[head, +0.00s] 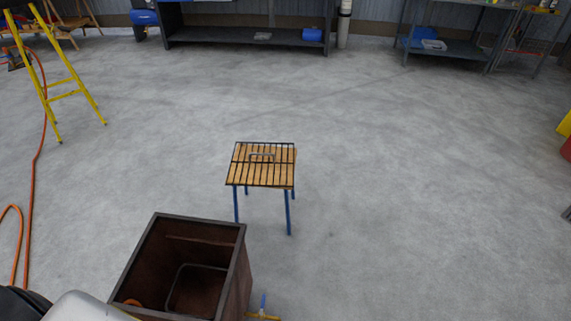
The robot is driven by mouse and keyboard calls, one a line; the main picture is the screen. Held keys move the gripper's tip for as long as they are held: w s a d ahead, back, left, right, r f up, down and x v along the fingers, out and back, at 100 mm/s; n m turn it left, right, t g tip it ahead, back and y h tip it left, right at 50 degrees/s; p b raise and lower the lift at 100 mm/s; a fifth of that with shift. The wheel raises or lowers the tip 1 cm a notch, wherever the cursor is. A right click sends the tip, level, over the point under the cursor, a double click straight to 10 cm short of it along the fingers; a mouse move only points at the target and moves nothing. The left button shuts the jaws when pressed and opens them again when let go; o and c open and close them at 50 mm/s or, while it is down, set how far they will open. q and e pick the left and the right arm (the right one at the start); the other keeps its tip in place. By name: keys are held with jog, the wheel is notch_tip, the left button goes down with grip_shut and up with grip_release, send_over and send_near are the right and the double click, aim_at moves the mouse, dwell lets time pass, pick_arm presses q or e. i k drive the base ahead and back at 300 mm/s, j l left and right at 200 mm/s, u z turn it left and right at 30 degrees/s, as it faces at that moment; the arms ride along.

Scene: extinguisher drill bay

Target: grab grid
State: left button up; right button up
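The grid (262,158) is a dark wire grate with parallel bars and a raised handle in its middle. It lies flat on a small stool with a wooden slatted top and blue legs (288,212). The stool stands alone on the concrete floor near the middle of the head view. Neither of my grippers shows in this view. A rounded grey and black shape at the bottom left corner may be part of my own body.
An open rusty brown box (240,262) stands in front and left of the stool. A yellow stepladder (62,93) and an orange hose (32,190) are at the left. Dark shelving (245,38) lines the back wall. The floor (420,190) right of the stool is clear.

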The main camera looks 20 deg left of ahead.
aim_at(262, 159)
jog(key=i+l+z, duration=0.1)
jog(key=i+l, duration=0.15)
jog(key=l, duration=0.2)
jog(key=i+l+z, duration=0.15)
jog(key=l, duration=0.25)
jog(key=i+l+z, duration=0.1)
jog(key=i+l, duration=0.3)
jog(key=i+u, duration=0.4)
jog(key=i+l+u, duration=0.15)
jog(key=i+u, duration=0.2)
jog(key=i+l+u, duration=0.25)
jog(key=i+u, duration=0.15)
jog(key=i, duration=0.15)
jog(key=i+j+u, duration=0.2)
jog(key=u, duration=0.25)
jog(key=i+u, duration=0.8)
jog(key=u, duration=0.15)
jog(key=i+l+u, duration=0.2)
jog(key=u, duration=0.25)
jog(key=i, duration=0.1)
